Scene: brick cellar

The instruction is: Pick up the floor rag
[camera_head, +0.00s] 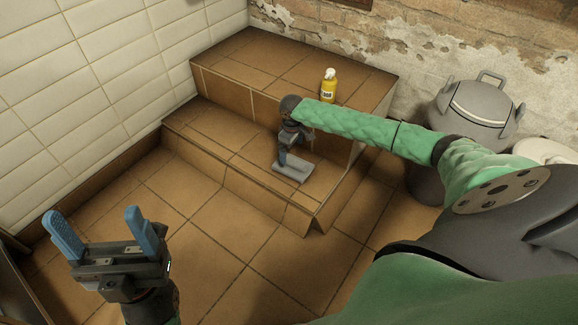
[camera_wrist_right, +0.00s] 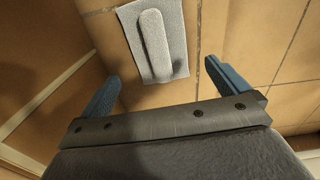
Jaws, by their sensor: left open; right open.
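The floor rag (camera_head: 293,168) is a flat grey cloth on the lower tiled step in the head view. In the right wrist view, the rag (camera_wrist_right: 176,30) lies at the top, with a raised rounded ridge along its middle. My right gripper (camera_wrist_right: 161,78) is open and empty, its blue fingers spread to either side of the rag's near end. In the head view, my right gripper (camera_head: 295,148) hangs just above and behind the rag, pointing down. My left gripper (camera_head: 95,225) is open and empty at the lower left, over the floor.
A yellow spray bottle (camera_head: 328,86) stands on the upper step (camera_head: 245,62). A grey lidded bin (camera_head: 480,102) stands by the peeling brick wall at right. A white tiled wall (camera_head: 90,90) bounds the left. The tiled floor (camera_head: 215,230) in the middle is clear.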

